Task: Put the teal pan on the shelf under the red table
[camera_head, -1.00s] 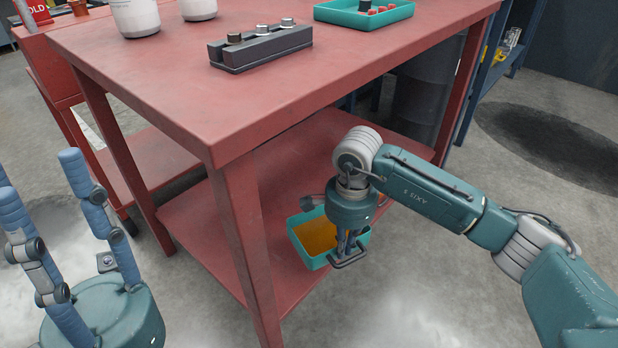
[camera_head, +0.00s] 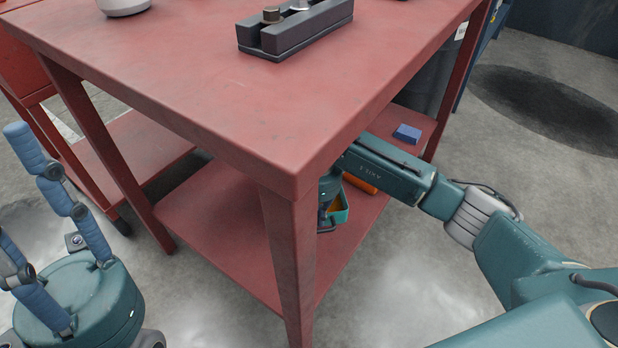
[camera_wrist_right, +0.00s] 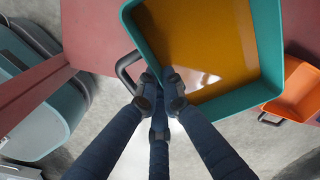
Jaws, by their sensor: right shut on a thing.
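The teal pan with amber liquid in it fills the top of the right wrist view (camera_wrist_right: 268,50). In the head view only a strip of the pan (camera_head: 341,210) shows, behind the front leg of the red table (camera_head: 200,75). My right gripper (camera_wrist_right: 160,92) is shut on the pan's dark handle; in the head view it is mostly hidden by the leg. The pan is under the tabletop at the edge of the red lower shelf (camera_head: 220,225); whether it touches the shelf I cannot tell. My left gripper (camera_head: 45,200) is empty, its fingers spread, left of the table.
An orange pan (camera_wrist_right: 298,90) is right of the teal pan, and its edge shows in the head view (camera_head: 360,184). A blue block (camera_head: 407,133) lies at the shelf's far right. A dark block holder (camera_head: 295,28) stands on the tabletop. The shelf's left part is clear.

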